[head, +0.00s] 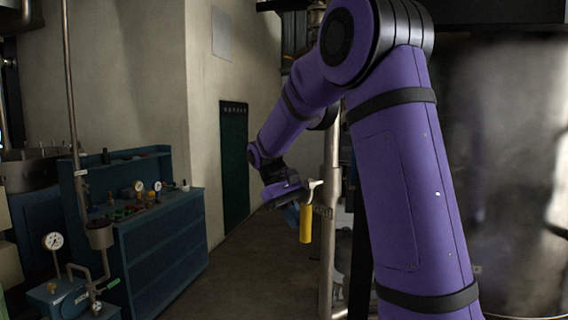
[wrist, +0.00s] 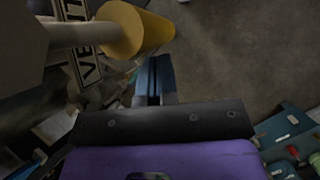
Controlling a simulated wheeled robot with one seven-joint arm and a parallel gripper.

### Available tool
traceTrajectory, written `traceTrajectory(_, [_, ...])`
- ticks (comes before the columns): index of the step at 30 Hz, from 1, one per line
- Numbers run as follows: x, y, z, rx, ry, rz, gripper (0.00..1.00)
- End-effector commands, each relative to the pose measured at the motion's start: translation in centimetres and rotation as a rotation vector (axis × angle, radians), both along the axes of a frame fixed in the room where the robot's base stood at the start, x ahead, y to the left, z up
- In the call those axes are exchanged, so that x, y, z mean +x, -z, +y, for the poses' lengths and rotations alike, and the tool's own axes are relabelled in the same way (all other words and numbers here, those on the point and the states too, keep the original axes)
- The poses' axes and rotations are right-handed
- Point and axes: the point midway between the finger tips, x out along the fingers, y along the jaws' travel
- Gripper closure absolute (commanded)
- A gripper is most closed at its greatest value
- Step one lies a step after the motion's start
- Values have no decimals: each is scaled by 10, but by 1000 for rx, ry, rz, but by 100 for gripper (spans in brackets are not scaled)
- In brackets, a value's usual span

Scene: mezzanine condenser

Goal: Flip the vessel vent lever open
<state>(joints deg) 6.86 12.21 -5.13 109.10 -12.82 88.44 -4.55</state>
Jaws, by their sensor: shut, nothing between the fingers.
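The vent lever has a yellow grip (head: 305,223) that hangs downward from a pale fitting beside a vertical pipe in the head view. In the wrist view the yellow grip (wrist: 134,29) is at the upper left, on a pale stem, with a plate lettered "VENT" (wrist: 87,66) behind it. My gripper (head: 291,214) is at the left side of the yellow grip in the head view. Its blue fingers (wrist: 154,80) are together and empty, just below the grip in the wrist picture. I cannot tell whether they touch the lever.
A blue bench with gauges and knobs (head: 160,235) stands to the left. A dark green door (head: 234,165) is at the back. Open floor (head: 235,280) lies between bench and pipe.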

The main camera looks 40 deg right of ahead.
Motion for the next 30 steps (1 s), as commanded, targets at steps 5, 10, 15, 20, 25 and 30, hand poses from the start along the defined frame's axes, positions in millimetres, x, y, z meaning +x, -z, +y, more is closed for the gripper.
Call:
traceTrajectory(5, [-7,3,1,2,2,8,100])
traceTrajectory(10, [-9,4,1,2,5,12,100])
traceTrajectory(15, [-10,5,1,3,5,14,100])
traceTrajectory(20, [-10,5,0,4,7,15,100])
traceTrajectory(25, [-9,5,0,4,7,15,100])
traceTrajectory(30, [1,5,2,2,4,11,100])
